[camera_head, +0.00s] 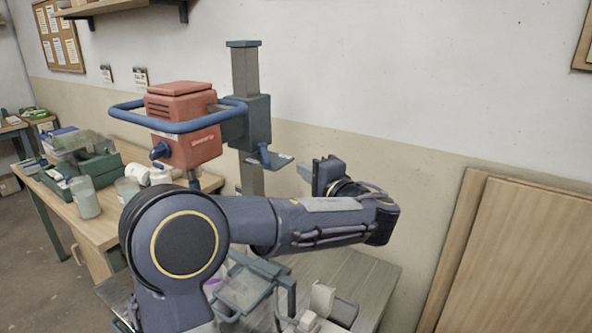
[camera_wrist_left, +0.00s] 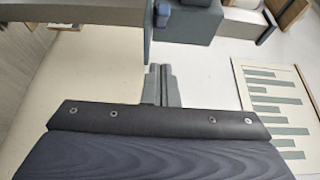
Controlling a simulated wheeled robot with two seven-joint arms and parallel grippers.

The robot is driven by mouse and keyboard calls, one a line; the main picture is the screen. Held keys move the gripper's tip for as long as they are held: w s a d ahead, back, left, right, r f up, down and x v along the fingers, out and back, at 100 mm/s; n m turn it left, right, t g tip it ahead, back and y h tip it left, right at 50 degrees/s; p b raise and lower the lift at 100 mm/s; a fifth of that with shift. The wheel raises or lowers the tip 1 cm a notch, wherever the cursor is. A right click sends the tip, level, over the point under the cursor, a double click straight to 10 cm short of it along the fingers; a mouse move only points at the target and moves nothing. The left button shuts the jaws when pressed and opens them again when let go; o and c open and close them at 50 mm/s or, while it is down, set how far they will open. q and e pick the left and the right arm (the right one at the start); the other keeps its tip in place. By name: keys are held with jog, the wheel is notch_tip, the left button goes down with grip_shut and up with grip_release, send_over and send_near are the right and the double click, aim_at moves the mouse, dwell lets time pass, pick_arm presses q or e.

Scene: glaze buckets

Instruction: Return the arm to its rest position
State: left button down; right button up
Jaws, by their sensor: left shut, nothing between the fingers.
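My left arm crosses the head view from the lower left, its forearm running right and its wrist bent back. My left gripper (camera_head: 306,172) is raised in front of the wall, to the right of the red machine's column. In the left wrist view its two grey fingers (camera_wrist_left: 158,68) lie together, shut, with nothing between them. My right gripper is in neither view.
A red mixer (camera_head: 183,120) with a blue ring handle is on a grey column (camera_head: 246,75) close left of my gripper. A wooden workbench (camera_head: 102,230) holds jars and a green box (camera_head: 95,172). Wooden boards (camera_head: 515,260) lean at the right. The wall between is bare.

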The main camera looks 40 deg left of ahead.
pick_arm(q)
jog(key=s+d+f+n+g+h, duration=0.1)
jog(key=s+d+f+g+h, duration=0.25)
jog(key=s+f+h, duration=0.95)
jog(key=s+d+f+n+t+h, duration=0.1)
jog(key=s+d+f+n+h, duration=0.1)
jog(key=s+d, duration=0.4)
jog(key=s+d+f+n+t+h, duration=0.2)
jog(key=s+d+f+h, duration=0.3)
jog(key=d, duration=0.5)
jog(key=shift+s+d+f+n+h+p, duration=0.15)
jog(key=shift+s+f+n+h+p, duration=0.15)
jog(key=shift+s+h, duration=0.15)
jog(key=shift+s+t, duration=0.1)
jog(key=shift+t, duration=0.15)
